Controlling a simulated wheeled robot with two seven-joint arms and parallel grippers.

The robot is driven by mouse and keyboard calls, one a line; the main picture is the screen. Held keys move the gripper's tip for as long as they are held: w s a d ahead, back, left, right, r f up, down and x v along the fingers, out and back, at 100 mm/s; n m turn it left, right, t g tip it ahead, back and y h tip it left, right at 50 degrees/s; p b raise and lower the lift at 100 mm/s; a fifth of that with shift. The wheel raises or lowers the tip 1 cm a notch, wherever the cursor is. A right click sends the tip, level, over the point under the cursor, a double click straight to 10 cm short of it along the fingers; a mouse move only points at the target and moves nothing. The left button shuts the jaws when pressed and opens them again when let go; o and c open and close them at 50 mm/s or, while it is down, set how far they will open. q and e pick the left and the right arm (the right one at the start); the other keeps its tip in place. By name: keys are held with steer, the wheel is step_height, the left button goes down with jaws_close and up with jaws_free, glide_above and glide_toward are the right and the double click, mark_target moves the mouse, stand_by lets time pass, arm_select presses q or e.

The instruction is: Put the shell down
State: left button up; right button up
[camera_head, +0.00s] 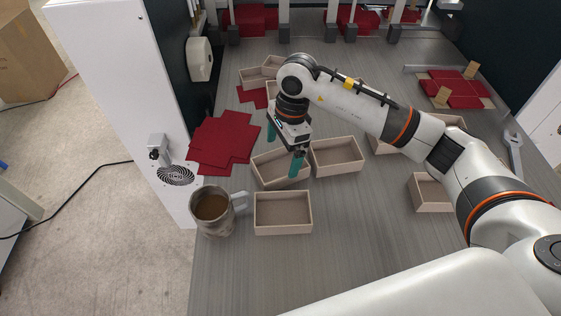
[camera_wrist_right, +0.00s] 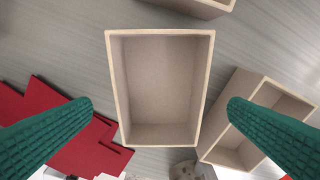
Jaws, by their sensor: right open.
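The shell (camera_head: 276,168) is a shallow, open, beige box lying slightly turned on the grey table, between the red sheets and another box. It fills the middle of the right wrist view (camera_wrist_right: 160,85), open side up and empty. My right gripper (camera_head: 282,158) is open above the shell, its teal fingers apart. In the right wrist view the open fingers (camera_wrist_right: 160,105) show on either side, with nothing between the tips gripped. I cannot tell how far the fingertips are above the shell's rim. My left gripper is not in view.
Similar boxes stand close by: one in front (camera_head: 283,212), one to the right (camera_head: 337,156), several behind. Red sheets (camera_head: 222,142) lie left. A wrench (camera_head: 514,152) lies far right.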

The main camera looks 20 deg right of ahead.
step_height(320, 180, up, 8)
steer(key=d+b, duration=0.1)
steer(key=shift+f+b, duration=0.2)
steer(key=shift+b, duration=0.15)
steer(key=shift+d+f, duration=0.1)
